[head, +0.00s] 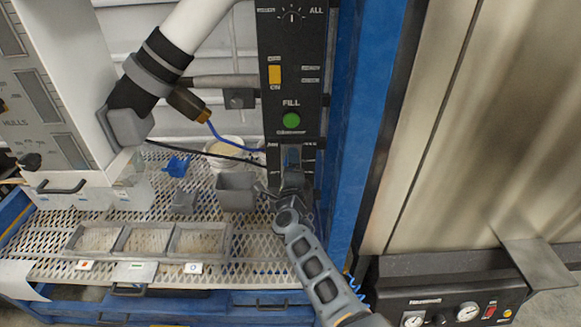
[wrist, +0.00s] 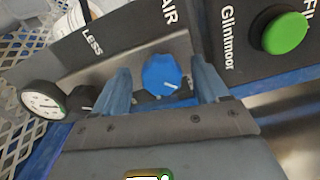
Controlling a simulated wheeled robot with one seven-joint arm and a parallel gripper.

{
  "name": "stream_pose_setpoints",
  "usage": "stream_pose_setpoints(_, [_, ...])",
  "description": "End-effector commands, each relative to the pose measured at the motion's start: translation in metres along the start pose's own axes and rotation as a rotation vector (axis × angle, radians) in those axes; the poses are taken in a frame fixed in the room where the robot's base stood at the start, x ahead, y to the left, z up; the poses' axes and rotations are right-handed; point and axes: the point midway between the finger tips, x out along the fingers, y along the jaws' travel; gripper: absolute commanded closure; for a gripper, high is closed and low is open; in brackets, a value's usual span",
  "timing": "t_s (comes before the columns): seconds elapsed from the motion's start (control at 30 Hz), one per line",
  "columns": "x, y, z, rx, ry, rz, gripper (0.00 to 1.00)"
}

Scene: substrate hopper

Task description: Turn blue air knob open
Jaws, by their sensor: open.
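The blue air knob (wrist: 162,74) sits on the dark panel under the "AIR" label in the wrist view. It has a white pointer mark near its lower right edge. My gripper (wrist: 165,85) is open, with one finger on each side of the knob. Whether the fingers touch it I cannot tell. In the head view my gripper (head: 291,180) is at the lower part of the black control panel (head: 288,75), below the green fill button (head: 291,120), and it mostly hides the knob.
A round white gauge (wrist: 43,100) is left of the knob in the wrist view. A grey cup (head: 236,192) and a three-part tray (head: 138,240) stand on the mesh shelf left of my gripper. A blue post (head: 362,150) stands close on the right.

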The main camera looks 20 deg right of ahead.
Motion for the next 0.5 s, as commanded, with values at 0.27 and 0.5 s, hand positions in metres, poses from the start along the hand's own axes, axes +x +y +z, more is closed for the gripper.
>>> stream_pose_setpoints(0.27, [-0.004,-0.001,0.001,0.001,0.000,0.000,0.26])
stream_pose_setpoints(0.5, [-0.037,-0.002,0.002,-0.001,-0.003,0.000,0.26])
